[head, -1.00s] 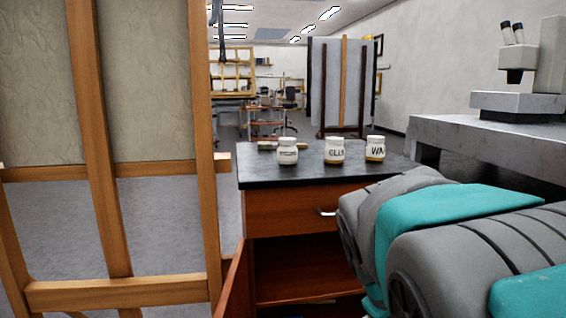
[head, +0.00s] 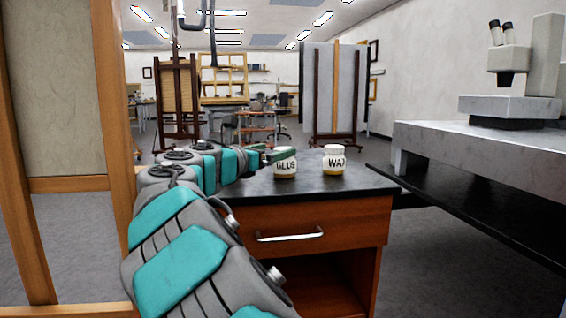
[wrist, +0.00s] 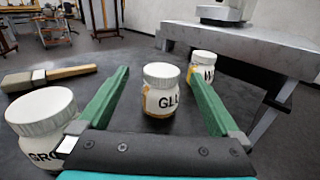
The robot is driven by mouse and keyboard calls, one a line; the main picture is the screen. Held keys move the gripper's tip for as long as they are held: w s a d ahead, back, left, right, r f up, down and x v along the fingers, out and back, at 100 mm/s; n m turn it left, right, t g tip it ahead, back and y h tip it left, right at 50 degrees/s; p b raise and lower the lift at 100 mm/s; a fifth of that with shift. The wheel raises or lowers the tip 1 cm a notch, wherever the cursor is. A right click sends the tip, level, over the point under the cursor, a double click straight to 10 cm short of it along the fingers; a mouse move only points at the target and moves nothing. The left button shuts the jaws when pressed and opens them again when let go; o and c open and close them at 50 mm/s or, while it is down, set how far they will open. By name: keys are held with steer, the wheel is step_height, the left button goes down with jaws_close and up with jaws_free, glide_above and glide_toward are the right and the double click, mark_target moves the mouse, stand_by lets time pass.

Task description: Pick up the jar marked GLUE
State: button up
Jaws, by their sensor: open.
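The jar marked GLUE (head: 285,164) is white with a pale lid and an amber lower part, and stands upright on the dark cabinet top (head: 362,184). My gripper (head: 276,154) reaches in from the left, its green fingers at the height of the jar's upper part. In the wrist view the GLUE jar (wrist: 160,98) shows between the two open fingers (wrist: 159,80), with a visible gap on each side. Nothing is held. My gripper partly covers the jar's top in the head view.
A WAX jar (head: 334,162) stands right of the GLUE jar; the right finger overlaps it in the wrist view. A jar lettered "GRO" (wrist: 42,118) stands close by the left finger. A wooden-handled tool (wrist: 60,74) lies behind. A microscope bench (head: 480,150) stands right.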

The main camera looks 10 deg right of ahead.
steer(key=shift+w+d+f, duration=0.1)
steer(key=shift+w+f, duration=0.05)
steer(key=shift+w, duration=0.1)
steer(key=x, duration=0.4)
steer(key=b+x, duration=0.1)
steer(key=x, duration=0.2)
steer(key=shift+s+d+f, duration=0.1)
steer(key=shift+d+f, duration=0.15)
steer(key=shift+f, duration=0.15)
jaws_close()
